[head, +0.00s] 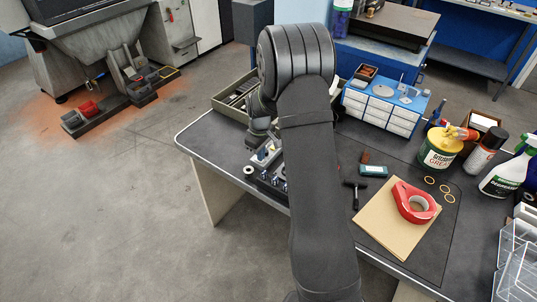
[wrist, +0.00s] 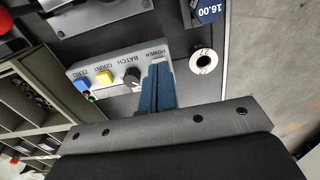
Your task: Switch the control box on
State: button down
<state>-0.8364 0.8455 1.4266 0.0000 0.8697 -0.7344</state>
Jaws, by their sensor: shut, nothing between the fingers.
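The control box (wrist: 118,66) is a pale grey panel in the wrist view, lettered POWER, BATCH, COUNT and ZERO. It carries a black knob (wrist: 132,75), a yellow button (wrist: 105,77) and a blue button (wrist: 82,85). My gripper (wrist: 157,68) is shut and empty, its blue fingers together over the POWER end of the box. The fingers hide whatever control sits there, and I cannot tell whether they touch it. In the head view, my arm hides much of the box.
A white ring-shaped part (wrist: 203,61) and a dark blue block marked 16.00 (wrist: 206,12) lie close to the box. An olive tray (wrist: 30,112) is at the left. In the head view, a blue drawer unit (head: 384,104) stands right of my arm.

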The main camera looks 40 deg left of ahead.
jog(key=shift+f, duration=0.3)
jog(key=shift+r, duration=3.5)
jog(key=shift+f, duration=0.1)
notch_tip(320, 180, down, 7)
jog(key=shift+r, duration=0.15)
jog(key=shift+r, duration=0.1)
